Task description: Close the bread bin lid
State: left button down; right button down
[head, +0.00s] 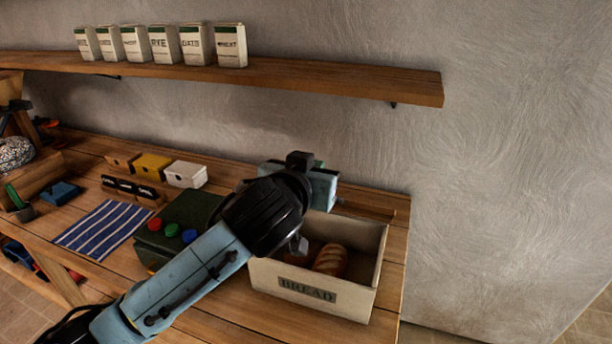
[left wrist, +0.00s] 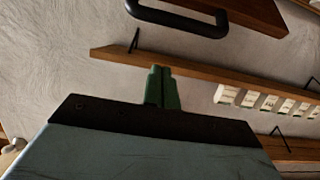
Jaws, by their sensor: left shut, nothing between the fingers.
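The bread bin (head: 312,292), a cream box labelled BREAD, stands at the right end of the bench. It is open at the top, and a loaf (head: 330,260) shows inside. A thin brown strip (head: 368,211) at its back edge may be the lid, mostly hidden behind my arm. In the left wrist view a wooden panel with a black loop handle (left wrist: 180,22), likely the lid, lies beyond my fingers. My left gripper (head: 320,165) is above the bin's back left, fingers mostly hidden. Its green fingers (left wrist: 162,88) are shut, empty and apart from the handle. My right gripper is out of view.
A dark green box with coloured knobs (head: 172,235) stands left of the bin. Small drawers (head: 186,174) and a striped cloth (head: 103,228) are farther left. A wall shelf (head: 330,86) with several bags (head: 231,46) runs above. The bench ends just right of the bin.

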pick_arm(q)
jog(key=shift+f, duration=2)
